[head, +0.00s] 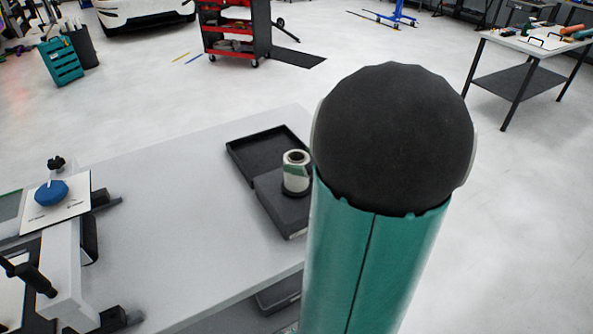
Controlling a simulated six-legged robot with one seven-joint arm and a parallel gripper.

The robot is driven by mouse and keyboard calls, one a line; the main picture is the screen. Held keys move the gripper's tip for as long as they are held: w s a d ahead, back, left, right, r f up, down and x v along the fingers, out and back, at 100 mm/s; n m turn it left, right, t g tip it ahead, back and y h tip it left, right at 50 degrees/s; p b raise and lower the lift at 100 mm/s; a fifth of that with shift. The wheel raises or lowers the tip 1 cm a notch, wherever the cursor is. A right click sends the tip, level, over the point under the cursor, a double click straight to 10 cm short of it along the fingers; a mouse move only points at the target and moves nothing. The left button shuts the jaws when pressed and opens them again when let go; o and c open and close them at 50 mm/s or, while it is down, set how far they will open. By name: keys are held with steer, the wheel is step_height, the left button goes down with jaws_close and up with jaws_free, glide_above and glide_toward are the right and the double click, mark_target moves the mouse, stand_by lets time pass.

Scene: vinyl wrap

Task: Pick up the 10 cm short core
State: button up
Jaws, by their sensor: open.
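A short core (296,173), a white hollow roll with a green patch on its side, stands upright on a black box (283,212). The box lies near the right side of a light grey table (185,205). The core's dark open top faces up. A large teal arm link of mine with a black rounded end stands just right of the core and hides the table's right part. My gripper is not in view, so its place relative to the core cannot be told.
A black open tray (268,153) lies behind the box. At the left, a white board (58,207) carries a blue disc (51,192), with a clamp frame (68,280) in front. The table's middle is clear. A red cart (231,35) stands on the floor behind.

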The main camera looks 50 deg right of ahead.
steer(key=x, duration=0.4)
steer(key=shift+w+f, duration=0.15)
steer(key=c, duration=1.1)
steer(key=shift+c, duration=0.2)
